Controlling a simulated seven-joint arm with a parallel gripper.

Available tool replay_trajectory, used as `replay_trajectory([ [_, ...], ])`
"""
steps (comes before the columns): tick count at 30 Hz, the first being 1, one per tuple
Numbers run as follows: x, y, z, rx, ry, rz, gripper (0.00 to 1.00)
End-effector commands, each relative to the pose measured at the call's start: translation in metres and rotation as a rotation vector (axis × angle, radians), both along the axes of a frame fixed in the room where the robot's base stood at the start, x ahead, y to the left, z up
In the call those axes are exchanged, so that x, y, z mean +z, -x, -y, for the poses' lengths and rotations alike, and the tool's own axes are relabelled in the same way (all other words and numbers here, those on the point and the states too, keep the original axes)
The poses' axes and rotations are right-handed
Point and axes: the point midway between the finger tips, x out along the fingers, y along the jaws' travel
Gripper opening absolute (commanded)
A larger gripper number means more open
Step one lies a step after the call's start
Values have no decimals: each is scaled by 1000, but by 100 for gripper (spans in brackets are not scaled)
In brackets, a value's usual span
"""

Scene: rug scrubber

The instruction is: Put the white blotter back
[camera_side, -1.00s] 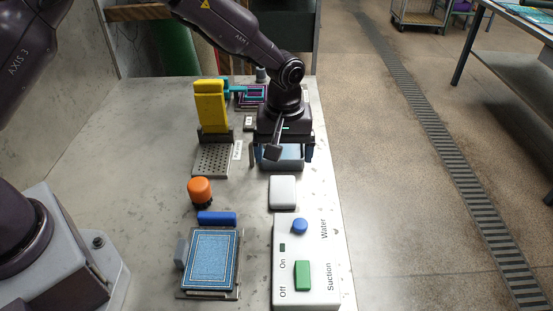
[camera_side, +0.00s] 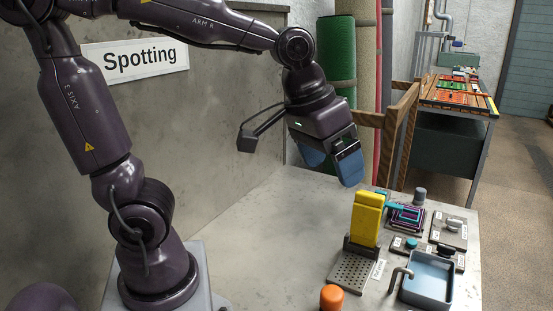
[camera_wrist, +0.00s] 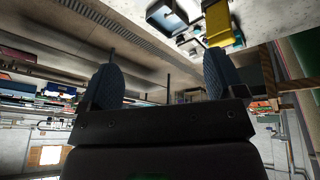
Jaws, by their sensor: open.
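I see no white blotter in either view now. The front part of the table, with the rug sample and the control box, lies outside the side view. My gripper (camera_side: 331,166) is raised above the table, tilted down, with its two blue fingers apart and nothing between them. The fingers (camera_wrist: 162,72) also show spread and empty in the wrist view. The upright yellow piece (camera_side: 367,220) stands on a perforated stand (camera_side: 352,274), below and right of my gripper.
A blue-grey basin (camera_side: 428,278) with a tap stands at the right. An orange knob (camera_side: 332,297) is at the lower edge. Labelled plates and a purple-teal frame (camera_side: 406,216) sit behind the basin. The table's left part (camera_side: 265,235) is clear.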

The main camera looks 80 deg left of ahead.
Motion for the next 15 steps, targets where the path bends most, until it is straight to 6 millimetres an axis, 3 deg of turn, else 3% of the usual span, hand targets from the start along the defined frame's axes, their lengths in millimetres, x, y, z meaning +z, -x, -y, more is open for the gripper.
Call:
replay_trajectory([
  [3, 7, 39, -10, -80, -50, 69, 88],
  [6, 5, 60, -15, -130, -86, 104, 88],
  [10, 3, 74, -18, -167, -116, 128, 88],
  [15, 2, 78, -18, -179, -125, 133, 88],
])
